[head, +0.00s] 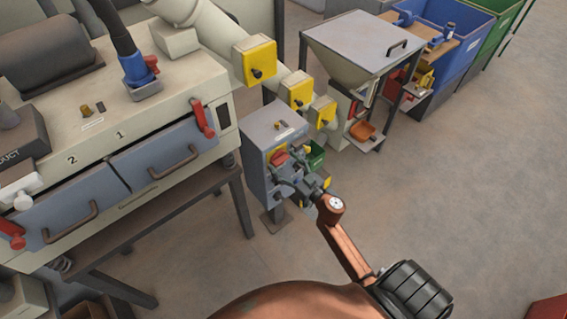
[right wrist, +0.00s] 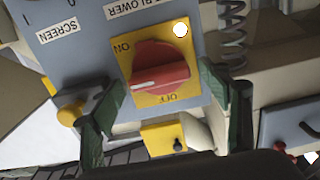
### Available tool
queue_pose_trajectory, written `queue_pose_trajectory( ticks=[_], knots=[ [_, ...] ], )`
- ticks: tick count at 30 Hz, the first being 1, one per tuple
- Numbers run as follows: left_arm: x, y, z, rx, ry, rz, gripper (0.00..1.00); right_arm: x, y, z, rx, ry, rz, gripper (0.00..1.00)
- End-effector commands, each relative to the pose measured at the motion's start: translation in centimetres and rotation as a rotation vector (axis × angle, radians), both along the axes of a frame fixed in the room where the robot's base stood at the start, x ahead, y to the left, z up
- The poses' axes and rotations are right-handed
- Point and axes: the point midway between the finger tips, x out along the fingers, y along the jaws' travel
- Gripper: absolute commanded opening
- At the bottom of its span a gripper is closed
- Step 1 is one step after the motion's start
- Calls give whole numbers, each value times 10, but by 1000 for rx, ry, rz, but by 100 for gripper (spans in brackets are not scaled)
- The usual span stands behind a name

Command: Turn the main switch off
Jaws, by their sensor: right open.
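The main switch (right wrist: 161,71) is a red rotary knob on a yellow plate marked ON and OFF, seen upside down in the right wrist view. The white mark on its handle points left, on the ON side of the plate. In the head view the red switch (head: 279,158) is on the front of a grey control box (head: 262,174), partly hidden by my gripper. My right gripper (head: 296,172) is at the box front. In the wrist view its dark green fingers (right wrist: 163,88) are open, one each side of the knob, with gaps visible.
Labels reading SCREEN (right wrist: 58,31) and BLOWER are beside the switch. A yellow-plated control (right wrist: 165,139) shows below it. A large cream machine (head: 110,115) stands left of the box, and a hopper (head: 362,50) behind it.

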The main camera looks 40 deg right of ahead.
Motion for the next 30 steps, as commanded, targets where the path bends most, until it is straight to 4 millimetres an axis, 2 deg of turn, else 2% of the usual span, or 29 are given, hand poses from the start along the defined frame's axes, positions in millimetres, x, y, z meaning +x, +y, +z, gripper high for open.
queue_pose_trajectory(
  ticks=[3,21,30],
  knots=[
    [0,0,0,0,0,0,0,0,0,0,0,0,0,69],
    [0,0,0,0,0,0,0,0,0,0,0,-1,0,28],
    [1,0,2,1,-1,0,0,0,0,1,-38,-4,0,28]
  ],
)
